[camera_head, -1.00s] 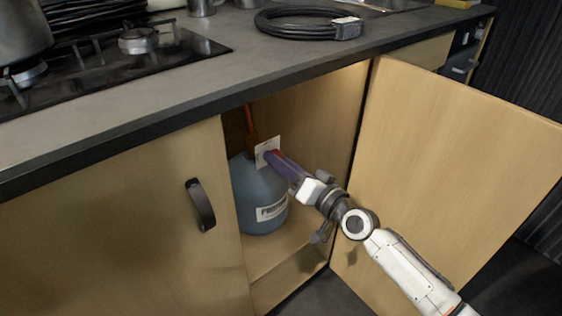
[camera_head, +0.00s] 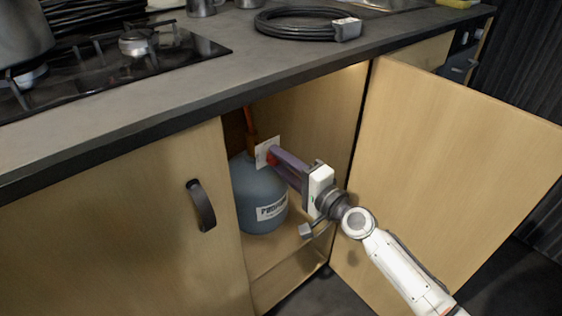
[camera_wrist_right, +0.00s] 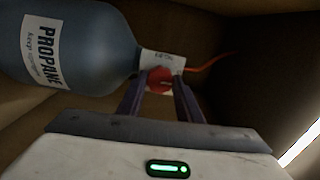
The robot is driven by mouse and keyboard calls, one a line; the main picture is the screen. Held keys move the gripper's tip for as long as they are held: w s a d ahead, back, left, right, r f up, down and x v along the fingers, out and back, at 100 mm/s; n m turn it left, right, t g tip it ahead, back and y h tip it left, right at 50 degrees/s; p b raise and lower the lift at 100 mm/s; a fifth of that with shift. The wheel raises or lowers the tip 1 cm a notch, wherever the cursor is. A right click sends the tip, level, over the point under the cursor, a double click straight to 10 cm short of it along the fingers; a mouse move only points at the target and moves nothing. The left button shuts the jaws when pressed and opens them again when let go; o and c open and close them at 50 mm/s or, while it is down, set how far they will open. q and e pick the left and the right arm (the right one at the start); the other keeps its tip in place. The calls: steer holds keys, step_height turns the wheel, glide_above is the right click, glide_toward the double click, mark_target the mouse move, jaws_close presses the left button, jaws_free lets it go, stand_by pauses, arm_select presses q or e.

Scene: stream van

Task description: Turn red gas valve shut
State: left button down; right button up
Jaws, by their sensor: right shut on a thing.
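The red valve (camera_wrist_right: 160,80) sits at the neck of the blue-grey propane bottle (camera_head: 260,190), in front of a white tag (camera_head: 266,152). The bottle stands upright inside the open cabinet; it also shows in the right wrist view (camera_wrist_right: 80,50). My right gripper (camera_head: 275,158) reaches in from the right with its purple fingers at the valve. In the right wrist view the gripper (camera_wrist_right: 160,86) is shut on the red valve, one finger on each side. The valve is mostly hidden by the fingers in the head view. My left gripper is not in view.
The open cabinet door (camera_head: 450,170) stands to the right of my arm. The closed door (camera_head: 120,230) with a black handle (camera_head: 201,205) is on the left. The countertop (camera_head: 240,75) overhangs the opening. An orange hose (camera_head: 249,120) rises from the bottle.

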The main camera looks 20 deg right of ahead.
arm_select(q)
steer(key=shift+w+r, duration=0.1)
arm_select(e)
steer(key=shift+m, duration=0.5)
steer(key=o, duration=1)
steer(key=shift+o, duration=0.2)
steer(key=shift+s, duration=0.1)
steer(key=shift+s+d, duration=0.2)
steer(key=shift+s, duration=0.2)
arm_select(q)
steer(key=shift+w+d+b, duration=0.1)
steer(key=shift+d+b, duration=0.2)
steer(key=shift+b, duration=0.1)
arm_select(e)
steer(key=v, duration=0.9)
steer(key=shift+s, duration=0.15)
